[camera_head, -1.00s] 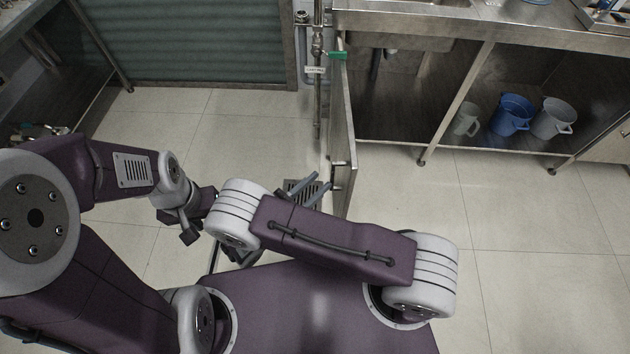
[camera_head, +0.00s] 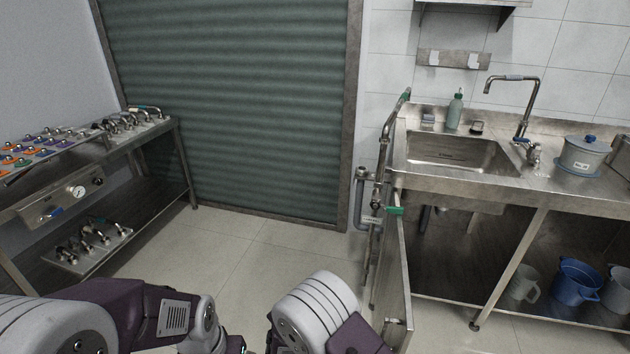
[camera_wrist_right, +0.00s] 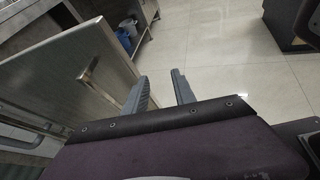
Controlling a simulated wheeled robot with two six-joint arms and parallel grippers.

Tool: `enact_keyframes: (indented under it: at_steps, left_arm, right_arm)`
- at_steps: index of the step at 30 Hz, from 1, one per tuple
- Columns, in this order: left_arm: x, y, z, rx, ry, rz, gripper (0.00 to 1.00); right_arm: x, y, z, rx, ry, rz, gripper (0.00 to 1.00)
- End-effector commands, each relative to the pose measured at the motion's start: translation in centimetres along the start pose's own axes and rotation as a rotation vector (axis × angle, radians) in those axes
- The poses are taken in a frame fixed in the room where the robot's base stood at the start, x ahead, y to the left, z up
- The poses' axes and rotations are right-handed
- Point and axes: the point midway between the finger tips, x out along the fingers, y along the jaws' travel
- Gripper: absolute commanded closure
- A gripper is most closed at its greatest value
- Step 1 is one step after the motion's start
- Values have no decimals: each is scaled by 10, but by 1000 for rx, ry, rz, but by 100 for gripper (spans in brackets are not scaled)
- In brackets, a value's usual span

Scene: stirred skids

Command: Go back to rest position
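My right gripper (camera_wrist_right: 160,92) shows in the right wrist view with its two grey fingers apart and nothing between them. It is beside the open cabinet door (camera_wrist_right: 75,70), on the door's right, and looks clear of the handle (camera_wrist_right: 88,70). In the head view the same door (camera_head: 393,270) stands open below the sink. Both of my arms show along the bottom edge of the head view. My left gripper is outside the head view, and the right gripper is hidden or below the frame there.
A steel sink counter (camera_head: 460,185) stands at right, with a blue bucket (camera_head: 575,282) on its lower shelf. A steel workbench (camera_head: 165,135) with fittings is at left. Bare tiled floor (camera_head: 260,255) lies between, before a green shutter (camera_head: 230,100).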

Motion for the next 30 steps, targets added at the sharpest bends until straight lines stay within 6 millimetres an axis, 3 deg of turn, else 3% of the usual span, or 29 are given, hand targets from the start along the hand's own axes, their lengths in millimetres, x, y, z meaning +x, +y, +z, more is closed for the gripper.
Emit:
enact_keyframes:
  at_steps: [3, 6, 11, 17, 18, 30]
  left_arm:
    - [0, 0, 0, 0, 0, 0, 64]
    - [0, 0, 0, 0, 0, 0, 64]
    - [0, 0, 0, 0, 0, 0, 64]
    - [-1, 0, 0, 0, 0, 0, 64]
    - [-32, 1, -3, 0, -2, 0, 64]
    - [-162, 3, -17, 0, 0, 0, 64]
  right_arm:
    - [11, -36, 16, 288, 282, -355, 68]
    - [3, -51, 20, 552, 481, -576, 68]
    - [-11, -45, 30, 955, 708, -797, 68]
    - [-12, -19, 60, 1453, 899, -938, 68]
    - [-26, -16, 84, 1422, 892, -936, 68]
    - [-80, -3, 202, 1409, 890, -932, 68]
